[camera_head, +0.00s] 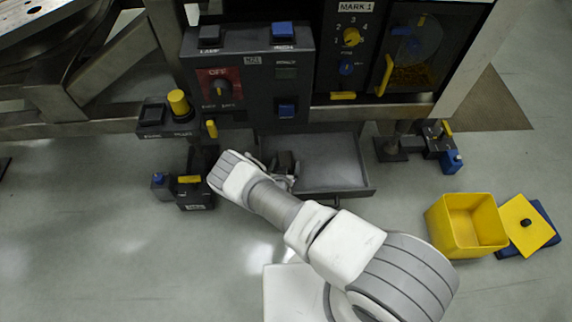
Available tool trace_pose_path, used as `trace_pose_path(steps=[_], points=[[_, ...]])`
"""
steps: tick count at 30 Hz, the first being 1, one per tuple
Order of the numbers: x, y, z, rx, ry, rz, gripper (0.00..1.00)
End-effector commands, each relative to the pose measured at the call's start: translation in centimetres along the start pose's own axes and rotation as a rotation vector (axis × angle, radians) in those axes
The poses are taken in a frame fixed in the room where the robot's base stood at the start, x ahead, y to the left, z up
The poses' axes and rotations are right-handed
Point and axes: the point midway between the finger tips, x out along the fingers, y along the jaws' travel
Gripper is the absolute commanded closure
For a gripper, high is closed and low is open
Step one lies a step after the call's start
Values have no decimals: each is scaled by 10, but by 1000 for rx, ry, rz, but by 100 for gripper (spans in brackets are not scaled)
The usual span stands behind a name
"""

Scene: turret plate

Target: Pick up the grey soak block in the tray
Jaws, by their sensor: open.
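The tray (325,182) is a shallow grey drawer pulled out below the dark control panel. A small dark grey-brown block (287,158), which looks like the soak block, is at the tray's left end. My gripper (281,170) is at that left end, right by the block, with its jaws open. My wrist and forearm cover much of the gripper and the tray's front left corner. I cannot tell whether the fingers touch the block or stand around it.
The control panel (249,75) with knobs and buttons rises behind the tray. A yellow knob unit (178,103) and small dark boxes (194,192) stand left. An open yellow bin (467,226) and its yellow lid (527,224) lie right. The tray's middle and right are empty.

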Motion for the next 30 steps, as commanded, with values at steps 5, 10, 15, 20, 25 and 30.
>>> trace_pose_path(steps=[5, 10, 15, 20, 25, 30], points=[[0, 0, 0, 0, 0, 0, 16], [0, 0, 0, 0, -1, 0, 47], [0, 0, 0, 0, -1, 0, 77], [0, 0, 0, 0, -1, 0, 95], [-1, 0, -1, 0, -1, 0, 95], [-10, 0, -20, 0, -1, 0, 95]])
